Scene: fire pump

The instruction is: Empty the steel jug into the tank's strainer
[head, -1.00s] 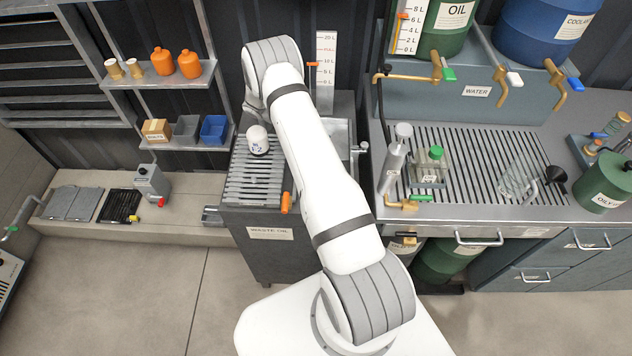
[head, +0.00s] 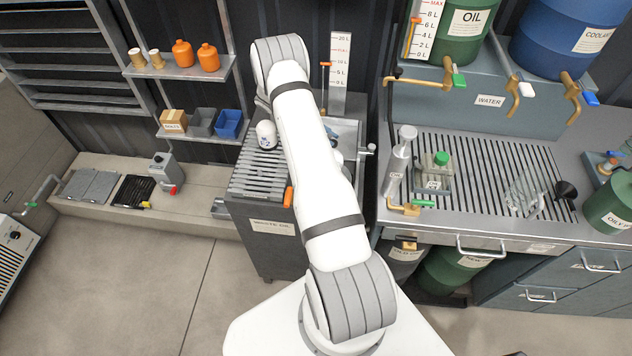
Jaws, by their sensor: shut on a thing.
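The waste oil tank (head: 262,252) stands left of centre in the head view, with a slatted grate (head: 258,176) on its top left. An open steel basin (head: 347,127) is at its top right, partly covered by my arm. A strainer cannot be made out. My arm reaches over the tank and hides its middle. I cannot see my gripper or the steel jug. A small grey and bluish piece shows at the arm's right edge over the basin; I cannot tell what it is.
A white canister (head: 266,135) stands on the grate, close left of my arm. An orange handle (head: 288,196) is on the tank's front. The right bench (head: 590,150) carries a grey cylinder (head: 401,158), a green-capped can (head: 436,172) and a glass jug (head: 525,190). Floor at left is clear.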

